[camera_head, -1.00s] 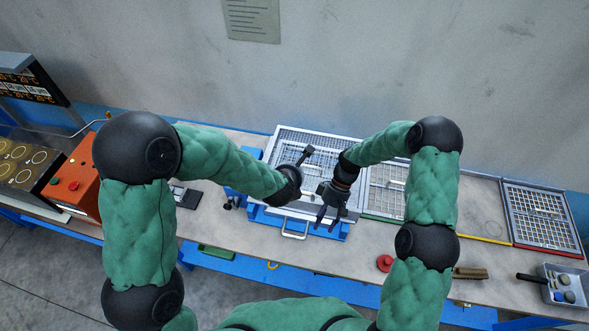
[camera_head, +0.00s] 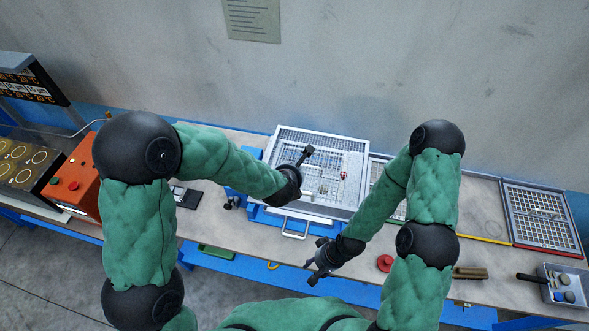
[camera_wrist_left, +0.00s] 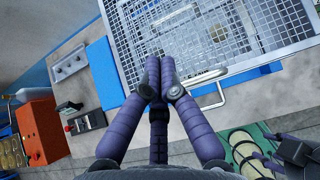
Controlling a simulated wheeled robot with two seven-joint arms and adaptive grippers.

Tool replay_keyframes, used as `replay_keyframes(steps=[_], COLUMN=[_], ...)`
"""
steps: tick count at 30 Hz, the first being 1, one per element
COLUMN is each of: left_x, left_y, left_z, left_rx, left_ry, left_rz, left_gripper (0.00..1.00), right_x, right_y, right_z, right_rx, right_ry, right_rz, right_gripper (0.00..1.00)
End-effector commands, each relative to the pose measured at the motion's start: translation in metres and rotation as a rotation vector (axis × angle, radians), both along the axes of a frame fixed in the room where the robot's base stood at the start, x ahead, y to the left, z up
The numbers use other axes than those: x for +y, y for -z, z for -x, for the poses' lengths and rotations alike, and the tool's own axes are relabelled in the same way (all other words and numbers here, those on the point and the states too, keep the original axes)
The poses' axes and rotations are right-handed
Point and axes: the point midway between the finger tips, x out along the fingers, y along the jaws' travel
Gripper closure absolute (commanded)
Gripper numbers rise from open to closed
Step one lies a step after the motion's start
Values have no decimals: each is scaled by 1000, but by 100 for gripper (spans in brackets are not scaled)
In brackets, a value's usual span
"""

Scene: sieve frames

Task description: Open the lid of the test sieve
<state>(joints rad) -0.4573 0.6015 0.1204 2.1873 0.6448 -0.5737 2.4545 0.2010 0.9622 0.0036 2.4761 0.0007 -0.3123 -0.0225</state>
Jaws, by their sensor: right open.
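The test sieve (camera_head: 352,209) is a metal-framed mesh unit lying flat on a blue base at the table's middle. A metal loop handle (camera_head: 294,234) sticks out at its front; it also shows in the left wrist view (camera_wrist_left: 213,101). My left gripper's (camera_wrist_left: 159,72) purple fingers are drawn together over the sieve's near left part. Whether anything is pinched between them is hidden. In the head view my left wrist covers part of the mesh. My right gripper (camera_head: 318,268) is open and empty, in front of the sieve near the table's front edge.
Another framed mesh (camera_head: 512,218) lies at the right. A red disc (camera_head: 385,263), a brown brush-like block (camera_head: 470,272) and a grey tray (camera_head: 550,271) lie along the front right. An orange machine (camera_head: 85,178) stands left. The wall is close behind the sieve.

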Motion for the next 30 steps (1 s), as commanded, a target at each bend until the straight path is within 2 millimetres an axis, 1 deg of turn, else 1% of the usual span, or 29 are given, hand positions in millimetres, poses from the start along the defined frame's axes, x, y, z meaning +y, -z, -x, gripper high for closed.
replay_keyframes(steps=[5, 10, 20, 30], left_x=[0, -2, -4, -8], left_y=[-3, -16, -30, -50], left_z=[-1, -6, -13, -23], left_rx=[-1, -1, -1, -1], left_ry=[0, 0, -1, 1], left_rz=[0, 2, 1, 1], left_gripper=[100, 100, 100, 100], right_x=[0, 0, 0, 0], right_y=[-3, -11, -18, -29], right_z=[5, 4, 4, 4], right_rx=[-12, -13, -14, -14], right_ry=[28, 29, 28, 27], right_rz=[3, 4, 4, 4], right_gripper=[54, 54, 54, 54])
